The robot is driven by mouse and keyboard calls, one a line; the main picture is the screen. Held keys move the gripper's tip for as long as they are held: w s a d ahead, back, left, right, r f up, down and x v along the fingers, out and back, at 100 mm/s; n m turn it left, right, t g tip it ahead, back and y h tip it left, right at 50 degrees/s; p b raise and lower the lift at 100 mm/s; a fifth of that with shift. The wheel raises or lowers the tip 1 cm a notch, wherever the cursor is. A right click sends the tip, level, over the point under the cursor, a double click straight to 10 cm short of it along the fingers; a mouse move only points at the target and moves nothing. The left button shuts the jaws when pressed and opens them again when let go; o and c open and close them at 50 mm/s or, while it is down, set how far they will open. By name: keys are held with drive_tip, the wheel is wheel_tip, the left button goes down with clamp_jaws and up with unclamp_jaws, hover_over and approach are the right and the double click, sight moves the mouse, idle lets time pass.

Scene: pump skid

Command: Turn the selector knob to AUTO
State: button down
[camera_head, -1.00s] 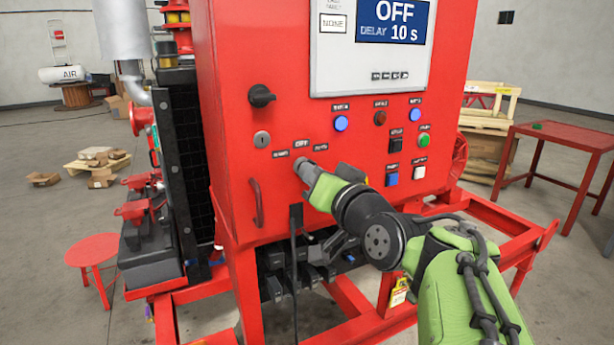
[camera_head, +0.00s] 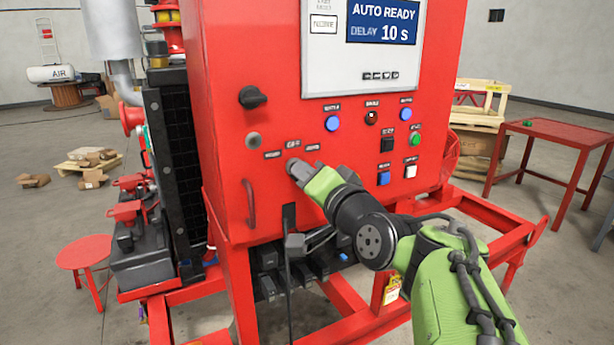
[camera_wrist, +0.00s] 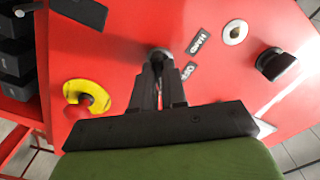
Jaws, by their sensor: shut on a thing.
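The selector knob (camera_wrist: 158,54) is on the red panel front, mostly hidden between my gripper's fingers. My gripper (camera_head: 293,168) is shut on it at the panel, below the HAND, OFF and third small labels. In the wrist view both dark fingers (camera_wrist: 158,75) close around the knob, with the HAND label (camera_wrist: 199,41) and OFF label (camera_wrist: 188,70) beside them. The display (camera_head: 386,22) on the panel reads AUTO READY, DELAY 10 s. The knob's pointer direction is too hidden to tell.
A black rotary handle (camera_head: 252,97), a key switch (camera_head: 253,140) and a red door handle (camera_head: 249,203) are left of my gripper. Several push buttons (camera_head: 332,123) sit to the right. An emergency stop with a yellow ring (camera_wrist: 86,98) is close beside my gripper in the wrist view.

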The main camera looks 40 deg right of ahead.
drive_tip(key=c, duration=1.2)
unclamp_jaws()
drive_tip(key=shift+o, duration=0.2)
drive_tip(key=shift+s, duration=0.1)
drive_tip(key=v, duration=1.5)
drive_tip(key=shift+s+p, duration=0.3)
drive_tip(key=shift+p, duration=0.15)
drive_tip(key=shift+a, duration=0.2)
drive_tip(key=w+a+f+n+g+y+p, duration=0.25)
drive_tip(key=a+n+g+p, duration=0.2)
drive_tip(key=a, duration=0.35)
drive_tip(key=w+a+f+n+g+y+p, duration=0.25)
drive_tip(key=a+n+g+y+p, duration=0.2)
drive_tip(key=a, duration=0.25)
drive_tip(key=s+a+f+n+g+h+p, duration=0.2)
drive_tip(key=s+a+f+n, duration=0.1)
drive_tip(key=s+n, duration=0.1)
drive_tip(key=shift+s+a+f+n+g+p, duration=0.25)
drive_tip(key=shift+s+f+n+g+p, duration=0.05)
drive_tip(key=shift+s+f+g, duration=0.1)
